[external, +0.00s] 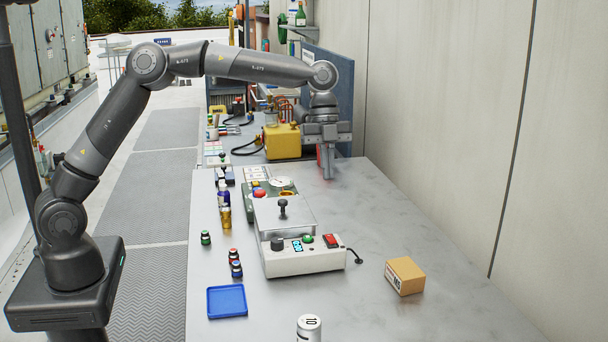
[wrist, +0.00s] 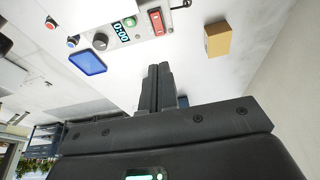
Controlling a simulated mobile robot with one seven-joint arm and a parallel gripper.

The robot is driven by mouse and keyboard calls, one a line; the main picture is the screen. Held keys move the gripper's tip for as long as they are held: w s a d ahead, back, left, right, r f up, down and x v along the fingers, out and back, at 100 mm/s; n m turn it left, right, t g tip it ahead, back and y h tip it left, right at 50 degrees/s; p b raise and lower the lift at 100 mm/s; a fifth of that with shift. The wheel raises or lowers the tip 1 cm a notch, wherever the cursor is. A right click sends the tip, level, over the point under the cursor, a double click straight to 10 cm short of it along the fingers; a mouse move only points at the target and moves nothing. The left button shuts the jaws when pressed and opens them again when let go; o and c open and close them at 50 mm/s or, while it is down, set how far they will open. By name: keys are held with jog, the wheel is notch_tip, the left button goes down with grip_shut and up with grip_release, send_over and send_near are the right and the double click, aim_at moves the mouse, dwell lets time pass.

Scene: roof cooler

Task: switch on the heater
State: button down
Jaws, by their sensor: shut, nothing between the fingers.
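The heater (external: 303,262) is a white box with a metal top plate on the grey bench in the external view. Its front panel has a dark knob (external: 277,244), a small lit display (external: 297,246), a green button (external: 308,239) and a red rocker switch (external: 331,240). I cannot tell the switch's position.
A cardboard box (external: 405,276) lies right of the heater. A blue tray (external: 227,301), small capped vials (external: 235,263) and a white cylinder (external: 309,328) stand nearer the camera. A yellow container (external: 283,141) stands behind.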

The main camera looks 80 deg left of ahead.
aim_at(332, 240)
jog(key=shift+f, duration=0.1)
jog(key=x, duration=1.3)
jog(key=shift+d+f, duration=0.2)
jog(key=shift+f, duration=0.15)
jog(key=shift+d+f, duration=0.15)
jog(key=shift+f, duration=0.05)
